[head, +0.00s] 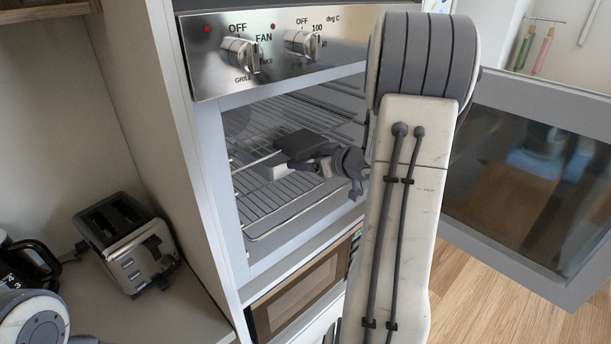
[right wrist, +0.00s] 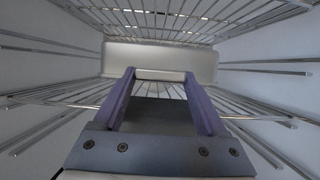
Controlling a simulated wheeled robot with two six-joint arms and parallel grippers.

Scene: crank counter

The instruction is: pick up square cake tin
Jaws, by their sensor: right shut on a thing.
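I cannot tell whether the tin touches the rack. My left gripper is out of view; only part of my left arm shows at the lower left.
The wire rack (head: 262,212) fills the oven's width, and another rack (right wrist: 185,14) is above. The oven door (head: 540,180) stands open at right. The knob panel (head: 270,45) is above the opening. A toaster (head: 125,240) and a dark kettle-like item (head: 28,262) stand on the left counter.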

